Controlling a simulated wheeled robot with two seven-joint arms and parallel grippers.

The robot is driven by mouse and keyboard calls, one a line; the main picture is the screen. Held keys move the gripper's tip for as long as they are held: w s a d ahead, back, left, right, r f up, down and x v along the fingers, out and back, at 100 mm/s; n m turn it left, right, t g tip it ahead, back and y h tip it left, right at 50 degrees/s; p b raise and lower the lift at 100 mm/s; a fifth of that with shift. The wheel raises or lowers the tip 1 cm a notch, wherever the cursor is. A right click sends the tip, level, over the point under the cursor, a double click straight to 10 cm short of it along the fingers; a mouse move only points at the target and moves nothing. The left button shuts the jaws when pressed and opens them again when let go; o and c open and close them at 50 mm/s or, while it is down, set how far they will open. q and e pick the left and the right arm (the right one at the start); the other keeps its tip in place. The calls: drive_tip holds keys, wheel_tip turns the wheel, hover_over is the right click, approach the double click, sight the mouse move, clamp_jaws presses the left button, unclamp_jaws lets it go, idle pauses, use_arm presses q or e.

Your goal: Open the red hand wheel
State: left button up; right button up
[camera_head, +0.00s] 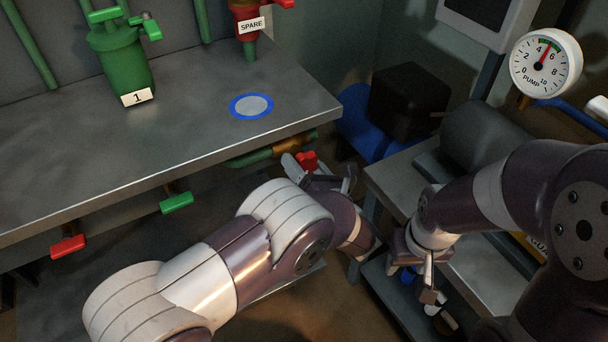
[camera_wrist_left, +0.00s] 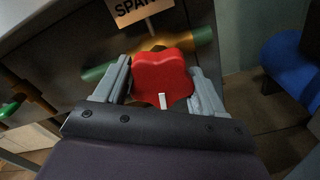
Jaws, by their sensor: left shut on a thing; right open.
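The red hand wheel (camera_head: 307,161) is below the right end of the workbench, on a green pipe with a brass section. In the left wrist view the red hand wheel (camera_wrist_left: 162,78) fills the space between the fingers, lobed, with a small white mark at its near edge. My left gripper (camera_head: 318,172) is shut on it; the fingers (camera_wrist_left: 163,85) lie on both sides of it. In the head view my arm hides part of the hand. My right gripper (camera_head: 428,285) is open and empty, pointing down beside the lower bench on the right.
The metal workbench (camera_head: 190,150) holds a green canister (camera_head: 124,62) labelled 1 and a blue ring mark (camera_head: 251,105). A red lever (camera_head: 68,246) and a green lever (camera_head: 176,202) stick out below its front edge. A gauge (camera_head: 546,62) marked PUMP is at the right.

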use_arm(q)
drive_tip(key=shift+f+n+b, duration=0.2)
drive_tip(key=shift+n+b, duration=1.1)
drive_tip(key=shift+b, duration=0.3)
drive_tip(key=o, duration=1)
drive_tip(key=shift+r, duration=0.1)
drive_tip(key=shift+c, duration=0.2)
